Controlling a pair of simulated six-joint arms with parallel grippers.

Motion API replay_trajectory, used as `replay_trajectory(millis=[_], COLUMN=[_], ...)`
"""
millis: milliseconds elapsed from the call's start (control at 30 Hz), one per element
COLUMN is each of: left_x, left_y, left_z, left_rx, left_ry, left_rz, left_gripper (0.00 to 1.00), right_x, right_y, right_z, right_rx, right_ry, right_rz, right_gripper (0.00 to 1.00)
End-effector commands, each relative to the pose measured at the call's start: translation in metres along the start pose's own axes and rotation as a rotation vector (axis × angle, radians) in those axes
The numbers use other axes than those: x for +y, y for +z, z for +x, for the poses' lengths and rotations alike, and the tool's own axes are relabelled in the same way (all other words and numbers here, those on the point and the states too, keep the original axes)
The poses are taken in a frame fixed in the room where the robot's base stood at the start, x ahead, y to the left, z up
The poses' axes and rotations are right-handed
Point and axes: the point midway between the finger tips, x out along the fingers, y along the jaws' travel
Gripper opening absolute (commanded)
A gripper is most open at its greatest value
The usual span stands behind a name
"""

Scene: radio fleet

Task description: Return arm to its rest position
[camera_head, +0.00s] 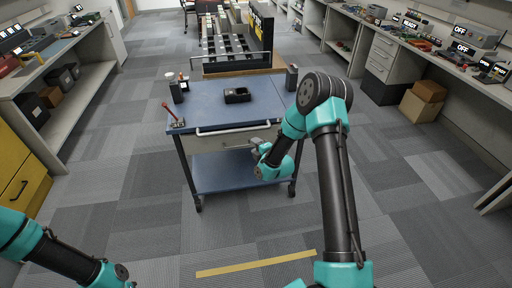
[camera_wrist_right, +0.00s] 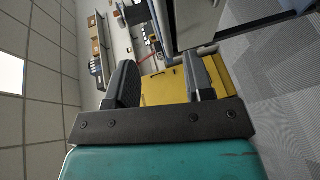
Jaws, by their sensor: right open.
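My right arm reaches forward from the lower right in the head view. Its gripper (camera_head: 258,147) is in front of the blue cart (camera_head: 208,104), close to the cart's right front side. In the right wrist view the two dark fingers (camera_wrist_right: 162,85) stand apart with nothing between them. My left arm (camera_head: 70,258) shows at the lower left of the head view. Its gripper is not clearly seen there.
A black radio-like device (camera_head: 237,95) lies on the cart top. Dark upright items stand at the cart's back corners, and a red-tipped item (camera_head: 172,115) at its front left. Benches line both sides; the carpet in front is clear, with a yellow floor strip (camera_head: 256,263).

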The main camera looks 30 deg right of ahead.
Motion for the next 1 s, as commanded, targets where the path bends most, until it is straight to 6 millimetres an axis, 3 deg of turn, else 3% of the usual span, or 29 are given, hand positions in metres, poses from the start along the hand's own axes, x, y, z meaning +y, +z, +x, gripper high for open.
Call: replay_trajectory(millis=[467, 667, 1000], left_x=[0.0, 0.0, 0.0], left_y=[0.0, 0.0, 0.0], left_z=[0.0, 0.0, 0.0], left_rx=[0.0, 0.0, 0.0], left_ry=[0.0, 0.0, 0.0], left_rz=[0.0, 0.0, 0.0], left_gripper=[0.0, 0.0, 0.0], right_x=[-0.007, -0.042, -0.123], right_y=[-0.005, -0.03, -0.093], right_z=[-0.002, -0.021, -0.098], right_rx=[0.003, 0.003, -0.173], right_ry=[-0.03, -0.189, -0.617], right_rz=[0.045, 0.291, 0.925], right_gripper=[0.48, 0.48, 0.48])
